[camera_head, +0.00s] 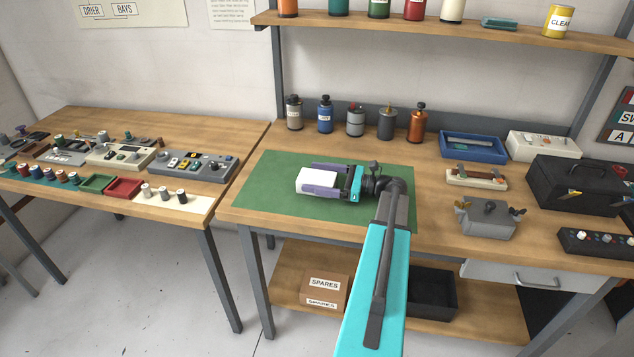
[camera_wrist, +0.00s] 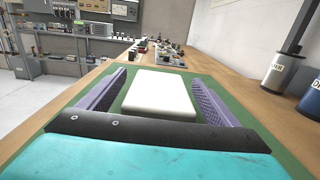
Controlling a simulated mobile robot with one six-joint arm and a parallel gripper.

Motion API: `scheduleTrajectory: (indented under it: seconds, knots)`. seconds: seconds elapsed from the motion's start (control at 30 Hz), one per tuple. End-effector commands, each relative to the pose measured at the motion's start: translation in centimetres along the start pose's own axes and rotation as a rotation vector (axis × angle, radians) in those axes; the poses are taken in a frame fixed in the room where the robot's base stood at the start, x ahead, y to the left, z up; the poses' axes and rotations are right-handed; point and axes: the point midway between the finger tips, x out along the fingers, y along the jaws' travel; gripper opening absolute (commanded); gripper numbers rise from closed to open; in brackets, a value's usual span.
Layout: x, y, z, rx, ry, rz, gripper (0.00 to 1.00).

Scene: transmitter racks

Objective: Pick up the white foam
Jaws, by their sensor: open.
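The white foam (camera_head: 317,181) is a pale rectangular block lying flat on the green mat (camera_head: 262,168) on the workbench. It also shows in the wrist view (camera_wrist: 159,95), lying between the two purple fingers. My gripper (camera_head: 322,180) is open, with one finger along the far side of the foam and one along the near side. In the wrist view, a strip of green mat shows between the foam and each finger, so the fingers look apart from it. The foam's end closest to the palm shows clear of the dark palm edge.
Several bottles and cans (camera_head: 355,120) stand behind the mat. A blue tray (camera_head: 473,146), a grey device (camera_head: 487,219) and a black toolbox (camera_head: 575,185) stand to the right. The left table (camera_head: 80,125) holds control boxes, across a gap. A shelf (camera_head: 440,38) hangs above the bench.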

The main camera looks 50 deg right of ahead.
Motion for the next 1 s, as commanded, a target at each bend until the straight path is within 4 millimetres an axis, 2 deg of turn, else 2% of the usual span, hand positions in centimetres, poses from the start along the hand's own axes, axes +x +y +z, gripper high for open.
scheduleTrajectory:
  seconds: [0.47,0.7,0.73,1.0]
  knots:
    - [0.04,0.03,-0.02,0.000,0.000,0.001,0.84]
    - [0.05,0.03,-0.02,0.000,0.000,0.002,0.44]
    - [0.06,0.04,-0.02,0.000,0.000,0.002,0.41]
    - [0.08,0.04,0.03,0.000,0.000,0.002,0.41]
